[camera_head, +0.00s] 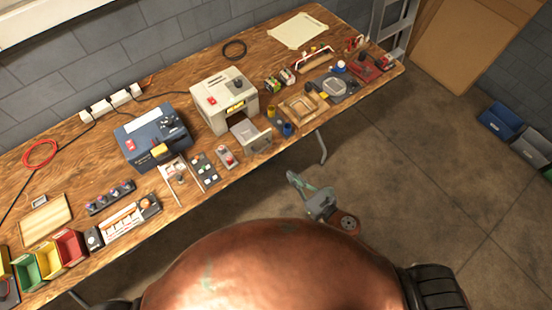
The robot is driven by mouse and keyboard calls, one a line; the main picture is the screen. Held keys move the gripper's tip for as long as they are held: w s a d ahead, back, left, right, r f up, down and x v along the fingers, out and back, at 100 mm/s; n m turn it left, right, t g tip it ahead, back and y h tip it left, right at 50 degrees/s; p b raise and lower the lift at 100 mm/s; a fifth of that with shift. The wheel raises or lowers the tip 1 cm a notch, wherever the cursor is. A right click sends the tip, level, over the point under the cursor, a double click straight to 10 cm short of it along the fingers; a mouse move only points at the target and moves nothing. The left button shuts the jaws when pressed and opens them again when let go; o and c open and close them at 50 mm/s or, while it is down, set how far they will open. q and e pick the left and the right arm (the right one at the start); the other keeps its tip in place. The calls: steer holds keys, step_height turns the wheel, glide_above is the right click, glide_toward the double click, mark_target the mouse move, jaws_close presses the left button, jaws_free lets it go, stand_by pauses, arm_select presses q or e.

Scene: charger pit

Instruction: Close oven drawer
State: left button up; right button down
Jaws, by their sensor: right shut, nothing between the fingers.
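The oven (222,92) is a beige box on the wooden bench, with a red button and a small yellow display. Its drawer (252,137) is pulled out at the front and reaches near the bench's front edge. My right gripper (295,180) is shut and empty, out in front of the bench over the floor. It is to the right of the drawer and nearer to me, apart from it. My left gripper is not in view.
The bench (70,160) is crowded. A blue device (150,135) stands left of the oven, with small parts between them. Right of the drawer are small yellow and blue cups and a wooden frame (302,107). The floor (430,190) on the right is mostly clear.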

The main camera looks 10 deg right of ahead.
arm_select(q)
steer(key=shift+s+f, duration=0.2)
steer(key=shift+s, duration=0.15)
arm_select(e)
steer(key=x, duration=1.4)
steer(key=shift+r, duration=0.1)
